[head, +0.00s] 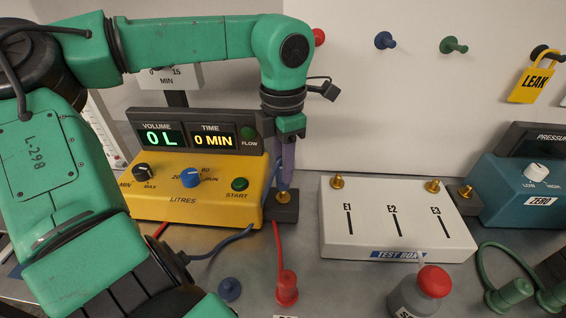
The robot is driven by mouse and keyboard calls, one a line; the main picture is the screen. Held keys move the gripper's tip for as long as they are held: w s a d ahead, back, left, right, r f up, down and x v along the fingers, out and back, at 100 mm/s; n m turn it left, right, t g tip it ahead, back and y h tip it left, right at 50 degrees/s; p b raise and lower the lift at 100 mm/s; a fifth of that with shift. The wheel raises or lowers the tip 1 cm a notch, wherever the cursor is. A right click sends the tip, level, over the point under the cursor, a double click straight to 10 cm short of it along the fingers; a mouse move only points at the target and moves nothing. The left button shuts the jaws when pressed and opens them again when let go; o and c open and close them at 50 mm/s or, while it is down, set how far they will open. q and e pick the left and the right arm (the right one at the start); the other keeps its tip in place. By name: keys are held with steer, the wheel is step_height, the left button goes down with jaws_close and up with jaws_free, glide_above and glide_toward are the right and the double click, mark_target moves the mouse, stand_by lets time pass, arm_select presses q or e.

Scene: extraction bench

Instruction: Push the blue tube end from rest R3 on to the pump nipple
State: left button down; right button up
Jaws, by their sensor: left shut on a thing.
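My left gripper (284,166) points down beside the right end of the yellow pump (190,205). It is shut on what looks like the blue tube end, mostly hidden between the jaws. The blue tube (228,242) runs along the bench in front of the pump and up towards the jaws. Just under the fingertips is a brass nipple (284,194) on a dark block (284,212). I cannot tell whether the tube end touches the nipple. My right gripper is not in view.
A red tube end (286,290) and a blue plug (229,290) stand in front. The white test box (400,225) with brass nipples is on the right. A red-topped bottle (420,290) and green tube ends (512,293) are at the front right.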

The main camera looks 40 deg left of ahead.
arm_select(q)
steer(key=shift+f, duration=0.1)
steer(key=shift+f, duration=0.25)
steer(key=shift+f+b, duration=0.1)
steer(key=shift+b, duration=0.25)
steer(key=shift+f+b, duration=0.85)
steer(key=shift+f, duration=0.2)
steer(key=c, duration=0.5)
jaws_free()
step_height(320, 180, up, 15)
steer(key=shift+f+p, duration=0.15)
steer(key=shift+p, duration=0.4)
